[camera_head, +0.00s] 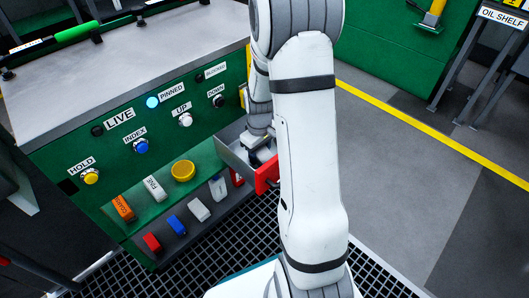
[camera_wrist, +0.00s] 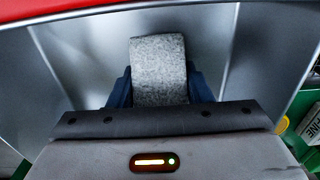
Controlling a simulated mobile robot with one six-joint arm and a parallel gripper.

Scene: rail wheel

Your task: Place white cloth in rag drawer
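The white cloth (camera_wrist: 160,70) looks like a speckled pale grey block in the wrist view. It sits between the two dark blue fingers of my gripper (camera_wrist: 160,92), with a finger against each side. The gripper is inside the open drawer, whose bare metal wall shows in the wrist view (camera_wrist: 75,60). In the head view the drawer (camera_head: 232,155) is pulled out of the green cabinet, with a red front. My gripper (camera_head: 262,150) reaches down into it, and my arm hides part of it. I cannot tell whether the cloth touches the drawer floor.
The green control panel (camera_head: 60,145) with buttons stands left of the drawer. A yellow round item (camera_head: 183,171) and several coloured blocks lie on its lower ledges. An oil shelf (camera_head: 500,18) stands at the far right. The grey floor (camera_head: 400,150) on the right is clear.

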